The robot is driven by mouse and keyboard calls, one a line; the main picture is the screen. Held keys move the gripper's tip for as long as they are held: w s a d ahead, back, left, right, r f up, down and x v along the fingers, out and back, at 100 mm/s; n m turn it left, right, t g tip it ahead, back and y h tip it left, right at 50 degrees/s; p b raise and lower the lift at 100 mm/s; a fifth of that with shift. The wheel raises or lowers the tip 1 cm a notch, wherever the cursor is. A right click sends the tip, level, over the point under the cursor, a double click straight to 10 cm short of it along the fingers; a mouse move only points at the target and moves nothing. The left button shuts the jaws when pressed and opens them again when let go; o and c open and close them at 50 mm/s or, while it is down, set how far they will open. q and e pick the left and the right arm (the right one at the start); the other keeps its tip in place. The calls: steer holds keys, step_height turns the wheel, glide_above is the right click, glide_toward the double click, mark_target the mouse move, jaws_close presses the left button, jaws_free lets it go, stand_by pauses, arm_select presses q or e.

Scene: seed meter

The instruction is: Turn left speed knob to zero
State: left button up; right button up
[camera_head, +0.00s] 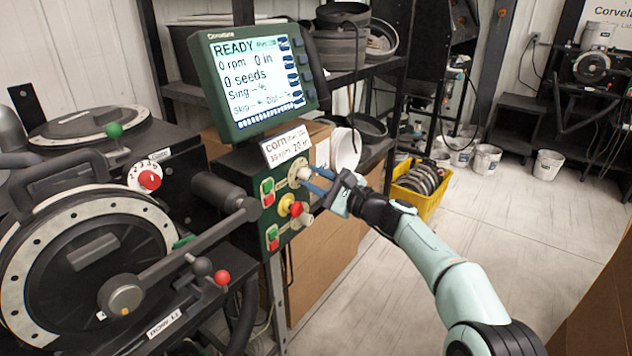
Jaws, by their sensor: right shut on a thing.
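A green control panel (272,228) stands below the screen, with a pale round dial (293,179) near its top right. My right gripper (313,180) reaches in from the right and is shut on the light knob (304,174) of this dial. Its fingers hide part of the knob, and I cannot read the setting. A second pale dial (304,220) sits lower on the panel, below the gripper. I cannot read any label saying which one is the left speed knob. My left gripper is not in view.
The screen (255,75) reads READY, 0 rpm, 0 in, 0 seeds. A red-topped yellow button (288,205) and green-red switches (267,191) sit close to the gripper. The seed meter disc (75,212) fills the left. A yellow crate (425,200) stands behind my arm.

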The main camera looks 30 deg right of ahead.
steer(key=o, duration=1.1)
steer(key=shift+c, duration=0.2)
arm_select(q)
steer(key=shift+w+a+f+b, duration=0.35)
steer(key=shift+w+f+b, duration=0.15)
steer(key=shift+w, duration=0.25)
arm_select(e)
steer(key=v, duration=1.3)
steer(key=shift+s, duration=0.2)
